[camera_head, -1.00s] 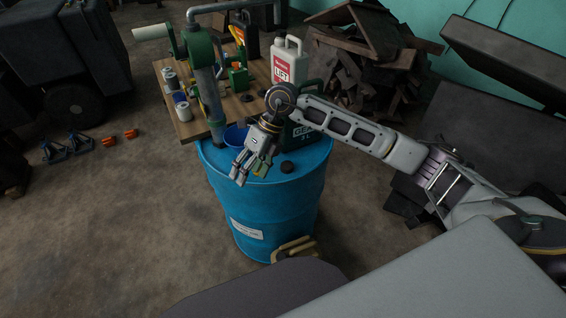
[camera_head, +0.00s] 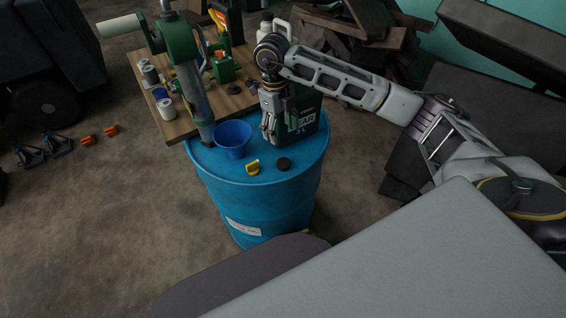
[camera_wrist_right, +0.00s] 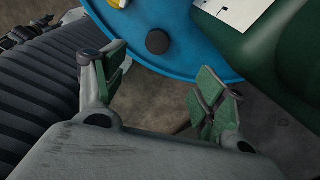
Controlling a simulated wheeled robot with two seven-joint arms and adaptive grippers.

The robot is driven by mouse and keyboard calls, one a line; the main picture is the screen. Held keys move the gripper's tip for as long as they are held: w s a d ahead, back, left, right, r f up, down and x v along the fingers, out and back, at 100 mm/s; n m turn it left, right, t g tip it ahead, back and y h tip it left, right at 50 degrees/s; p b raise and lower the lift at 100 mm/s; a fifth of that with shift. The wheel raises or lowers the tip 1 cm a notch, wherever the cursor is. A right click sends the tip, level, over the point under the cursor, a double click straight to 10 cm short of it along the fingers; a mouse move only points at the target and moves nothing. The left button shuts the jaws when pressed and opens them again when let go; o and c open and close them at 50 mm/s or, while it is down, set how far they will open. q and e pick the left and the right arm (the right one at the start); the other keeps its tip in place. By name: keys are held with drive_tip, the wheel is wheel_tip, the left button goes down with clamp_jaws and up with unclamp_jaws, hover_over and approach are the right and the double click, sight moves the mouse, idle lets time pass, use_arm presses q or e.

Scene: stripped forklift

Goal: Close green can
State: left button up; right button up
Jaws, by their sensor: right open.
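The large green can (camera_head: 306,120), with white "GEAR" lettering, stands on the blue drum (camera_head: 268,205). My right arm hides its top, so I cannot see its opening. In the right wrist view the green can (camera_wrist_right: 285,45) fills the upper right, with part of a white label. A round black cap (camera_head: 283,164) lies on the drum top in front of the can, and it also shows in the wrist view (camera_wrist_right: 158,41). My right gripper (camera_head: 268,138) points down just left of the can. Its fingers are apart and empty in the wrist view (camera_wrist_right: 163,75). My left gripper is not in view.
A blue funnel (camera_head: 233,136) and a small yellow object (camera_head: 252,167) stand on the drum near the cap. A wooden bench top (camera_head: 180,124) with a green crank device (camera_head: 181,42), spools and a smaller green can (camera_head: 222,68) is behind left. Scrap lies at the back right.

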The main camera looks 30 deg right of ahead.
drive_tip(key=shift+f, duration=0.1)
drive_tip(key=p, duration=0.1)
hover_over(284, 163)
drive_tip(key=w, duration=0.1)
drive_tip(key=shift+d+f, duration=0.1)
drive_tip(key=shift+f, duration=4.1)
drive_tip(key=shift+s+f+p, duration=0.2)
drive_tip(key=shift+f+p, duration=0.15)
drive_tip(key=shift+f, duration=0.6)
drive_tip(key=shift+s+f+p, duration=0.15)
drive_tip(key=shift+f+p, duration=0.2)
drive_tip(key=shift+f, duration=1.3)
drive_tip(key=c, duration=0.8)
drive_tip(key=shift+c, duration=0.2)
